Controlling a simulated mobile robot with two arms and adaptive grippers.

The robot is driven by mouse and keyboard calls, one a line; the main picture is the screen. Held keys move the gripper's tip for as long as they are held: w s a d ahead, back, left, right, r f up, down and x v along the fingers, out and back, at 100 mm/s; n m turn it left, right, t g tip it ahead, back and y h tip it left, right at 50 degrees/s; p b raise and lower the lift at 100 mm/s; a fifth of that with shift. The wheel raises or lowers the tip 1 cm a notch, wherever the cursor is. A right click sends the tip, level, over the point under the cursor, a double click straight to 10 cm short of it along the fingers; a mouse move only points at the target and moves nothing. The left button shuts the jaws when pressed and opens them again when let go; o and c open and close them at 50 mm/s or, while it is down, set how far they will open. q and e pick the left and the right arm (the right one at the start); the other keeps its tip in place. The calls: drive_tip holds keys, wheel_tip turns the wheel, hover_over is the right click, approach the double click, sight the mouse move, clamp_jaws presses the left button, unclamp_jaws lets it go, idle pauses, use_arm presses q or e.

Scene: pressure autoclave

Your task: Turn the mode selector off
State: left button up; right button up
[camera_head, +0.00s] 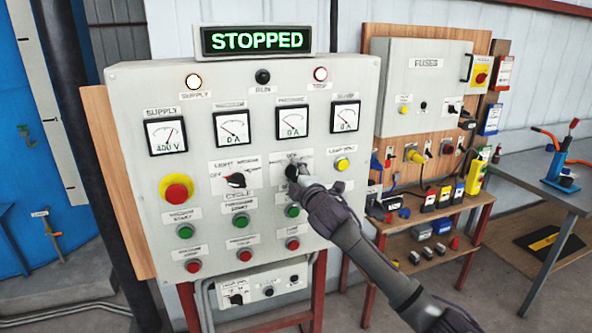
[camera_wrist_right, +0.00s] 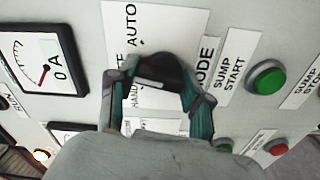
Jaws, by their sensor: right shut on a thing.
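The mode selector is a black knob (camera_wrist_right: 165,70) on a white plate lettered AUTO and HAND, with a MODE label beside it, in the right wrist view. In the head view the selector (camera_head: 291,171) is mostly covered by my right gripper (camera_head: 297,175), in the middle of the grey control panel (camera_head: 215,78). In the wrist view the fingers of my right gripper (camera_wrist_right: 158,92) are on either side of the knob and closed on it. The knob's exact pointing position is hard to tell. My left gripper is not in view.
A similar black selector (camera_head: 236,180) sits to the left. A red emergency button (camera_head: 177,192) and green and red push buttons surround the area. In the wrist view a green button (camera_wrist_right: 267,78) is close by. The display (camera_head: 256,41) reads STOPPED. A fuse box (camera_head: 424,85) hangs to the right.

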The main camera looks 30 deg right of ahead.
drive_tip(key=shift+r+n+p, duration=0.25)
drive_tip(key=shift+n+p, duration=0.25)
drive_tip(key=shift+n, duration=0.6)
drive_tip(key=o, duration=1.1)
drive_tip(key=shift+f, duration=0.1)
drive_tip(key=shift+a, duration=0.1)
drive_tip(key=shift+s+f, duration=0.1)
drive_tip(key=shift+s, duration=0.15)
drive_tip(key=v, duration=1.1)
drive_tip(key=shift+s, duration=0.2)
